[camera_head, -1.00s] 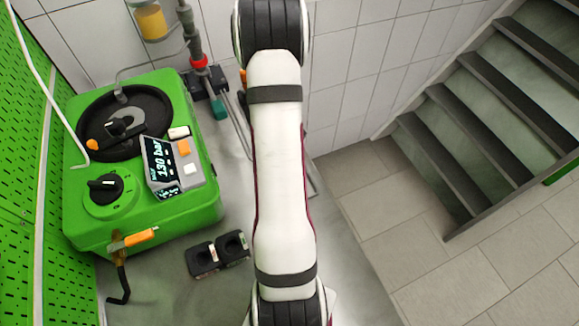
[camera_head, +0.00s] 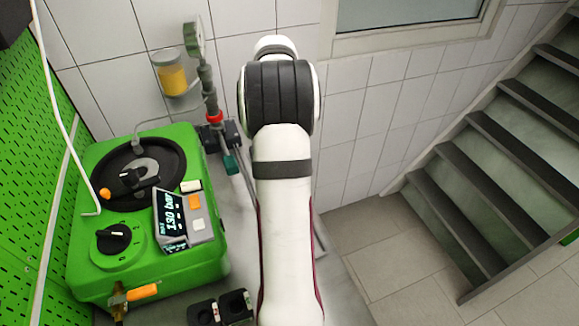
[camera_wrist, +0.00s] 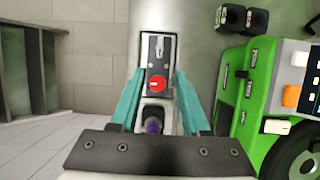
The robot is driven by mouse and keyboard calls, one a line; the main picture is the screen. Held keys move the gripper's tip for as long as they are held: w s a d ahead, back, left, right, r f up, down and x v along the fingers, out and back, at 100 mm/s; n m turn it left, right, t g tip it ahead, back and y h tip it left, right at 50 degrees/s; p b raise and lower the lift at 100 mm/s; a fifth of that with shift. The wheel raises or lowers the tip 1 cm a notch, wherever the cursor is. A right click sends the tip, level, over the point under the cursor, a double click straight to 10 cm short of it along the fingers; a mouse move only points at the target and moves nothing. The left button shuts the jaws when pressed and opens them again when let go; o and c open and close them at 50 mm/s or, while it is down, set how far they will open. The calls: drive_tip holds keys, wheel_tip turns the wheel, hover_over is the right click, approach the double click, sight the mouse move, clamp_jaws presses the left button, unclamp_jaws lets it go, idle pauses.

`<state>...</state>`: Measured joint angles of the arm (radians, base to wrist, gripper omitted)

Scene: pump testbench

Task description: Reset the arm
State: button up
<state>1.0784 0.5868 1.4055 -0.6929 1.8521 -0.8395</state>
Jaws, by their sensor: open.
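My arm (camera_head: 284,190) rises through the middle of the head view, white with dark bands. A purple-tipped part (camera_wrist: 152,126) shows between the finger bases. How far the fingers are from the panel is hard to tell.
The green pump unit (camera_head: 205,258), reading 130 bar, stands left of my arm. Two black blocks (camera_head: 235,305) sit in front of it. A pressure gauge (camera_head: 193,38) on a pipe and a yellow-filled jar (camera_head: 172,78) are behind. Stairs (camera_head: 500,165) are right, with open floor between.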

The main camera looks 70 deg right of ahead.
drive_tip(key=shift+r, duration=0.2)
drive_tip(key=w+a+r+n+t+h, duration=0.1)
drive_tip(key=w+a+r, duration=0.2)
drive_tip(key=a, duration=0.6)
drive_tip(key=w+a+r+n+h, duration=0.15)
drive_tip(key=w+a, duration=0.25)
drive_tip(key=a, duration=0.6)
drive_tip(key=s+a+f, duration=0.1)
drive_tip(key=s+a, duration=0.2)
drive_tip(key=a, duration=0.3)
drive_tip(key=s+a+f+t, duration=0.1)
drive_tip(key=s+a, duration=0.2)
drive_tip(key=a, duration=0.3)
drive_tip(key=s+a+f+n+t, duration=0.1)
drive_tip(key=s+a, duration=0.2)
drive_tip(key=a, duration=0.3)
drive_tip(key=shift+s+a+y, duration=0.4)
drive_tip(key=shift+y, duration=0.05)
